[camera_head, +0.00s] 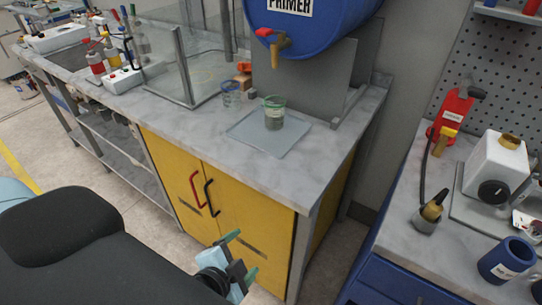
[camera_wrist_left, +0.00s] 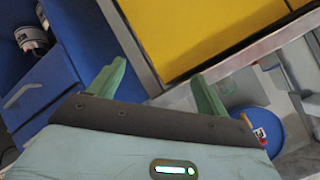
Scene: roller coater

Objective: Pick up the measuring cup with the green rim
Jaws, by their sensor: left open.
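The measuring cup with the green rim (camera_head: 274,113) stands upright on a flat pale plate (camera_head: 250,131) on the marble counter, below the drum's tap. It is clear and looks filled with something greyish-green. My left gripper (camera_head: 240,256) is open and empty, in front of the yellow cabinet, below the counter top and well short of the cup. Its two green fingers stand apart in the left wrist view (camera_wrist_left: 156,88). I cannot make out the cup in that view. My right gripper is not in view.
A blue primer drum (camera_head: 312,25) with a brass tap (camera_head: 281,46) is above the cup. A blue-rimmed cup (camera_head: 231,94) stands to its left, near a glass enclosure (camera_head: 185,60). The counter front edge lies between my gripper and the cup. A second bench (camera_head: 400,225) is at right.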

